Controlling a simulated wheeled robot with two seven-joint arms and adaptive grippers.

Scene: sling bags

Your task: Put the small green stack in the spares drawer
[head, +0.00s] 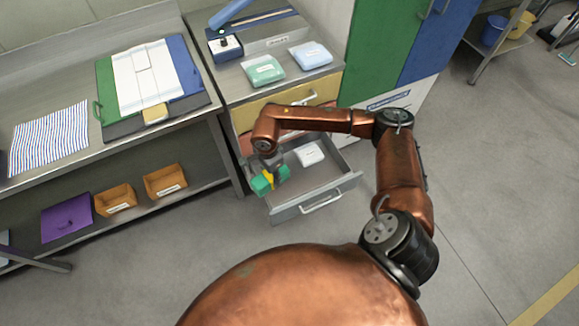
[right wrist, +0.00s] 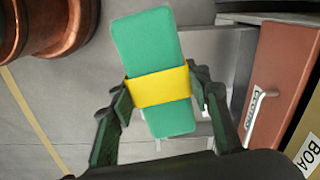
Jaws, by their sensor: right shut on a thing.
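The small green stack (head: 262,184) has a yellow band around its middle. My right gripper (head: 272,176) is shut on it, and in the right wrist view the fingers (right wrist: 160,95) press the sides of the stack (right wrist: 150,45) at the band. An open grey drawer (head: 343,187) is the lowest of the cabinet. In the head view the stack overlaps the drawer's left side; I cannot tell its height over the drawer floor. No readable label shows on this drawer. My left gripper is not in view.
A white packet (head: 309,154) lies at the back of the drawer. A red drawer (right wrist: 282,75) and a yellow drawer (head: 290,103) are above. A green packet (head: 264,70) and a pale blue packet (head: 311,55) lie on the cabinet top. A steel bench (head: 30,75) stands left.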

